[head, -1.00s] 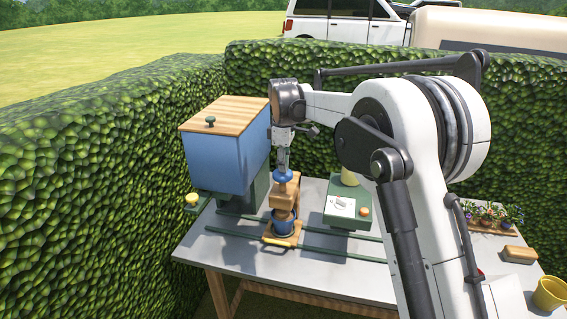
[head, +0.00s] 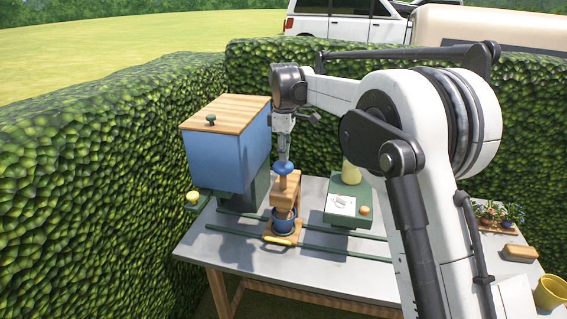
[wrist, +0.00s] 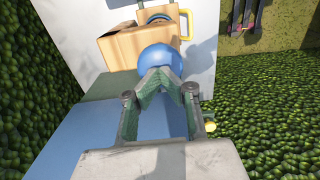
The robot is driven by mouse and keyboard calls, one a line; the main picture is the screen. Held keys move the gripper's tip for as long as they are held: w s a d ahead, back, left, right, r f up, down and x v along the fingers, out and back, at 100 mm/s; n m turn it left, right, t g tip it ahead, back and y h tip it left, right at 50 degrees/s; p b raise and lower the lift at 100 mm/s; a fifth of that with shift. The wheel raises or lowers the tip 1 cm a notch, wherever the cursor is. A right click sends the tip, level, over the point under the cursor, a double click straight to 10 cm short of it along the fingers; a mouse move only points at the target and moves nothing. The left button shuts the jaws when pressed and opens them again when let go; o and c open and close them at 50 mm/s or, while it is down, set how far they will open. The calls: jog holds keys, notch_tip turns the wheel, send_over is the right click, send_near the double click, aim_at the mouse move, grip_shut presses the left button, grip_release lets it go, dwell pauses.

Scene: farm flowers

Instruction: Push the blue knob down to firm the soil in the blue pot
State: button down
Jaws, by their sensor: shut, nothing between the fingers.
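The blue knob (head: 284,167) tops the wooden press (head: 286,186) on the table. The blue pot (head: 283,221) stands on a wooden carriage (head: 281,240) directly beneath the press. The soil inside it cannot be made out. My gripper (head: 283,157) points down just above the knob, its fingers shut and empty. In the wrist view the knob (wrist: 162,57) shows right at the fingertips (wrist: 158,76). I cannot tell whether they touch it. The pot's rim (wrist: 157,17) is partly hidden behind the wooden press there.
A blue hopper (head: 228,148) with a wooden lid stands left of the press. A green box (head: 347,204) with a dial stands to the right. Green rails (head: 340,250) run along the table. Flower pots (head: 490,213) and a yellow pot (head: 550,292) are at the right.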

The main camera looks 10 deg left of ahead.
notch_tip(320, 180, up, 8)
jog(key=shift+b, duration=0.3)
dwell(0.7)
jog(key=s+d+r+m+t+b, duration=0.15)
jog(key=s+d+m, duration=0.25)
jog(key=s+d, duration=0.6)
jog(key=s+d+r+m+t+b, duration=0.1)
jog(key=s+d+r+m+t, duration=0.3)
jog(key=s+d, duration=0.6)
jog(key=s+d+f+m+t+b, duration=0.1)
jog(key=s+d+f+m, duration=0.3)
jog(key=s+d+f, duration=0.2)
jog(key=s+d+f+m+b, duration=0.1)
jog(key=s+d+f+m, duration=0.4)
jog(key=s+f, duration=0.6)
jog(key=s+d, duration=0.2)
jog(key=s, duration=0.1)
jog(key=shift+s+d+t+b, duration=0.3)
jog(key=shift+s+t+b, duration=0.05)
jog(key=shift+s, duration=0.05)
